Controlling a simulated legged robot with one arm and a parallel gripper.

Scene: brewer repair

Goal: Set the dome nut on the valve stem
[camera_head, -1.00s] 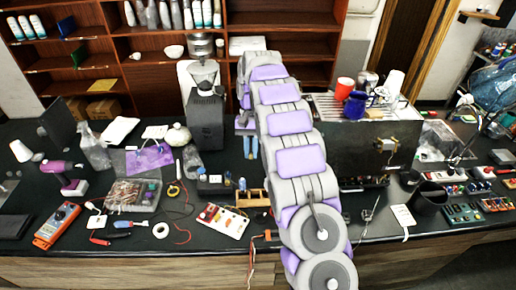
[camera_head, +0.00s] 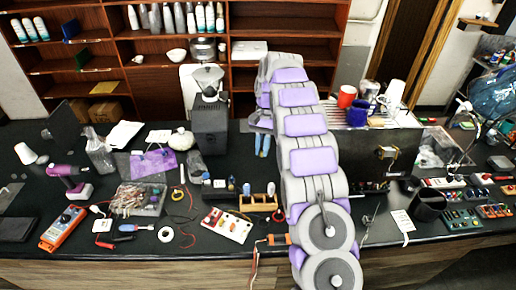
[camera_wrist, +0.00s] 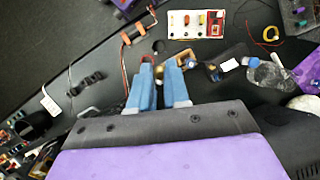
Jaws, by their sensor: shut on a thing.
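My gripper shows as two blue fingers in the wrist view (camera_wrist: 160,80) and just right of the grinder in the head view (camera_head: 262,146). The fingers are shut on a small brass-coloured piece, the dome nut (camera_wrist: 160,72), partly hidden between the tips. They hold it over the dark bench; its height is unclear. I cannot make out the valve stem for sure. My arm hides part of the bench and the machine's left side.
A black grinder (camera_head: 210,128) stands left of my gripper. A wooden stand (camera_head: 258,203) and a switch board (camera_head: 227,224) lie nearer the bench front. A clear bottle (camera_wrist: 268,72) is near the fingers. Cups (camera_head: 347,96) stand on the machine.

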